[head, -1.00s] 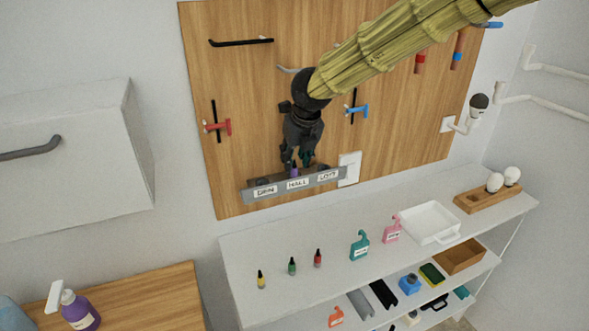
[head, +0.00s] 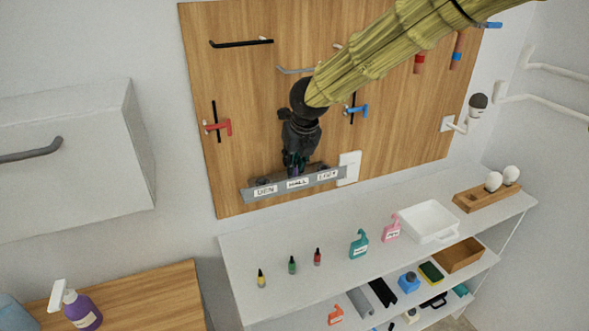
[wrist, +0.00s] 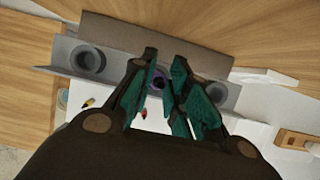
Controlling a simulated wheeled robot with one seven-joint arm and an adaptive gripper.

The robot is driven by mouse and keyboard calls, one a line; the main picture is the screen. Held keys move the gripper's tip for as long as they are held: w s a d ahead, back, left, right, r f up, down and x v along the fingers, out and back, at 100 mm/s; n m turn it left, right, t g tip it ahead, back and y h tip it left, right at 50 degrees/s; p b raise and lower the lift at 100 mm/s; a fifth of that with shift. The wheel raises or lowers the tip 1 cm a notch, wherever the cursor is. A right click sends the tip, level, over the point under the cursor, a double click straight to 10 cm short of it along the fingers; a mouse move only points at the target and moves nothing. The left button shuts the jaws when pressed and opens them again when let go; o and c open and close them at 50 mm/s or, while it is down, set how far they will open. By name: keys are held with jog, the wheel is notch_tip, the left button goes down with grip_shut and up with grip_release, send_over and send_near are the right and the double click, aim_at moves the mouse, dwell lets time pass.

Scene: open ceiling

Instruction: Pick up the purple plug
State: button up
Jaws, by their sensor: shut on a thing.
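The purple plug (wrist: 157,80) shows between my gripper's fingertips in the wrist view, in the middle of the grey labelled rail (wrist: 60,55). My gripper (head: 294,172) reaches down to the rail (head: 331,176) at its HALL label in the head view. In the wrist view my gripper (wrist: 160,92) has its teal finger pads on either side of the plug and is shut on it. The fingers hide most of the plug in the head view. The plug appears still at its place in the rail; I cannot tell whether it is lifted at all.
A dark round socket (wrist: 87,62) sits in the rail left of the plug. A white wall plate (head: 349,168) is close to the rail's right end. The wooden pegboard (head: 250,100) stands behind.

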jog(key=shift+r+b, duration=0.75)
jog(key=shift+r, duration=0.4)
jog(key=s+d+r+b, duration=0.1)
jog(key=s+d+b, duration=0.1)
jog(key=s, duration=0.5)
jog(key=s+d+r+b, duration=0.1)
jog(key=s+d+b, duration=0.2)
jog(key=s, duration=0.5)
jog(key=shift+d+r+b, duration=0.35)
jog(key=shift+d, duration=0.25)
jog(key=shift+w+p, duration=0.1)
jog(key=shift+p, duration=0.25)
